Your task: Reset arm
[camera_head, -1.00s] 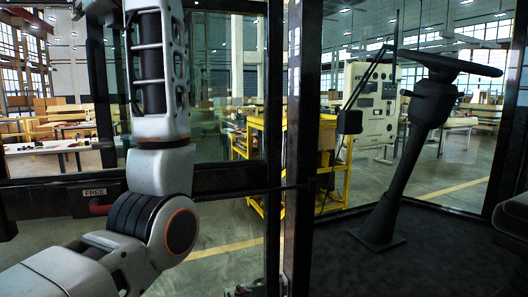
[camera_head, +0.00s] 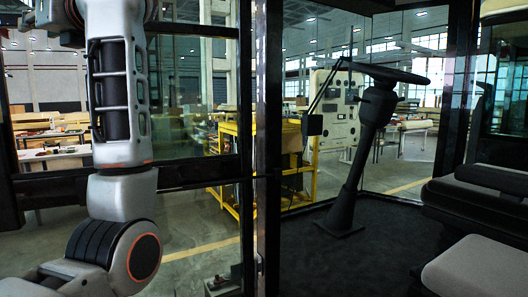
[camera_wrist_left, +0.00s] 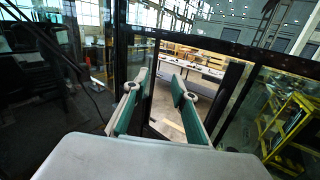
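My left arm (camera_head: 118,110) rises upright on the left of the head view, in front of the glazed cab frame. Its gripper end is not clearly shown there, at the top left edge. In the left wrist view my left gripper (camera_wrist_left: 160,84) has its two green-padded fingers apart, with nothing between them. Beyond the fingers lie a dark frame and glass panes. My right arm and right gripper are in neither view.
A dark post (camera_head: 268,150) stands right of my arm. A yellow trolley (camera_head: 232,160) is behind the glass. The cab floor (camera_head: 370,245) is clear.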

